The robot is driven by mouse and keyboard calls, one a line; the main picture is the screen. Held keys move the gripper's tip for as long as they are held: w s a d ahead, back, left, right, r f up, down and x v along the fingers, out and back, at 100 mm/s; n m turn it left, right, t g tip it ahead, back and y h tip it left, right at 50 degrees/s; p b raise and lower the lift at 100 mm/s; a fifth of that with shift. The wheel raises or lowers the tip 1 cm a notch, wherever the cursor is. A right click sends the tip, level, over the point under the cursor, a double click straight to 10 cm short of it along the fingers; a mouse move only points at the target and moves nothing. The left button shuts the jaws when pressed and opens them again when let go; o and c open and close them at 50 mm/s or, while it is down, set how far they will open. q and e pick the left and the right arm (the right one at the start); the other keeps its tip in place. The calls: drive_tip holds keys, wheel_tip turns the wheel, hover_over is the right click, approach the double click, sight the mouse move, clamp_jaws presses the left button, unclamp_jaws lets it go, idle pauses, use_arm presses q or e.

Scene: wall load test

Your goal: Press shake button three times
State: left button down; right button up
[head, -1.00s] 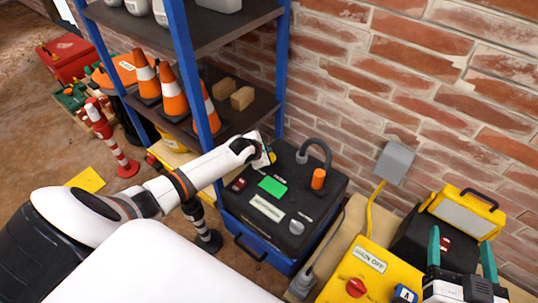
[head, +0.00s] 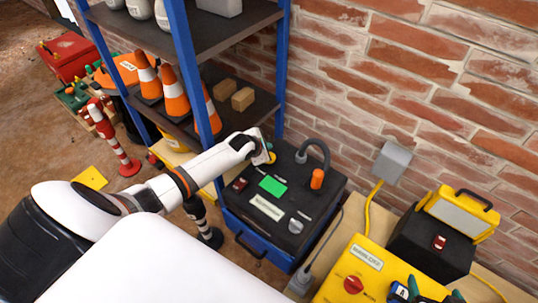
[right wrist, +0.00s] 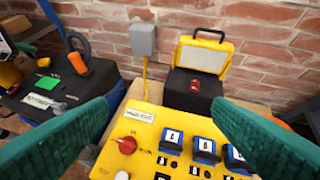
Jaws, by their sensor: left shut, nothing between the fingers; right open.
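A black-topped blue machine (head: 265,222) stands by the wall, with a green display (head: 272,186), a grey knob (head: 296,226) and a red switch (head: 240,184) on top. A round yellow button (head: 272,157) is at its far left corner, partly hidden by my left gripper (head: 264,150). That gripper is shut and empty; I cannot tell whether it touches the button. No shake label is readable. A yellow control box (head: 340,289) has a red knob (head: 353,285); in the right wrist view it shows several blue lettered buttons (right wrist: 205,150). My right gripper (right wrist: 160,112) is open and empty above it.
A blue-framed shelf (head: 180,60) with traffic cones (head: 175,92) stands left of the machine. A black box with a yellow-framed panel (head: 458,212) is behind the control box. A grey wall box (head: 393,162) feeds a yellow cable. The brick wall closes the back.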

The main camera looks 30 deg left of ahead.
use_arm(q)
drive_tip(key=shift+r+p, duration=0.35)
drive_tip(key=shift+r, duration=0.05)
drive_tip(key=shift+r+p, duration=0.65)
drive_tip(key=shift+p, duration=0.2)
use_arm(e)
drive_tip(key=s+d+f+g+h, duration=0.1)
drive_tip(key=s+d+f+g, duration=0.2)
drive_tip(key=s+g, duration=0.3)
drive_tip(key=s+f, duration=0.1)
drive_tip(key=s, duration=0.3)
drive_tip(key=shift+d+g+h, duration=0.15)
drive_tip(key=shift+g+h, duration=0.15)
